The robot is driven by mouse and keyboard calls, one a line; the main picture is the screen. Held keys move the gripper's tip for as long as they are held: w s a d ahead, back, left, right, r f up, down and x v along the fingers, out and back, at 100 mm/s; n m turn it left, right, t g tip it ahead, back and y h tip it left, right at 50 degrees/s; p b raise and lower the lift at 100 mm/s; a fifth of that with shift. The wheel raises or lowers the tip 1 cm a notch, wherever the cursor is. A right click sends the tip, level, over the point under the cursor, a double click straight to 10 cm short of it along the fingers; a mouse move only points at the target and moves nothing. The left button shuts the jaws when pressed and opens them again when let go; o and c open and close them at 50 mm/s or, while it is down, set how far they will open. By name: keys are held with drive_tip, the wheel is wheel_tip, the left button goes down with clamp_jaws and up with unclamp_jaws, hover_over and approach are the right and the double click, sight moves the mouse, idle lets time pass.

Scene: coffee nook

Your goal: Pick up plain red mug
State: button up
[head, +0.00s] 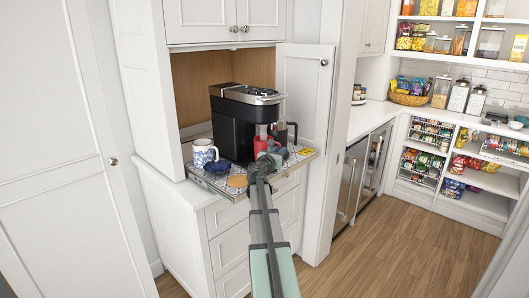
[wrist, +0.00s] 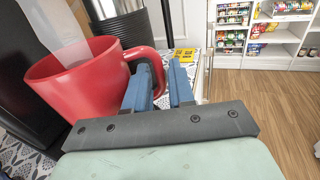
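The plain red mug (wrist: 85,90) stands upright at the left of the wrist view, its handle pointing right. The head view shows it small (head: 261,145), in front of the black coffee maker (head: 234,125) and partly hidden by my arm. My gripper (wrist: 160,75) is at the handle. Exact contact is partly hidden by the near finger. The mug's base is hidden or out of view.
A blue-and-white patterned mug (head: 203,152), a dark blue bowl (head: 217,167) and a tan disc (head: 237,181) are to the left on the patterned pull-out shelf (head: 209,185). A yellow card (head: 306,152) lies at its right. An open cabinet door (head: 303,90) stands close at the right.

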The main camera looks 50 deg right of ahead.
drive_tip(key=shift+c, duration=0.5)
clamp_jaws()
idle(0.8)
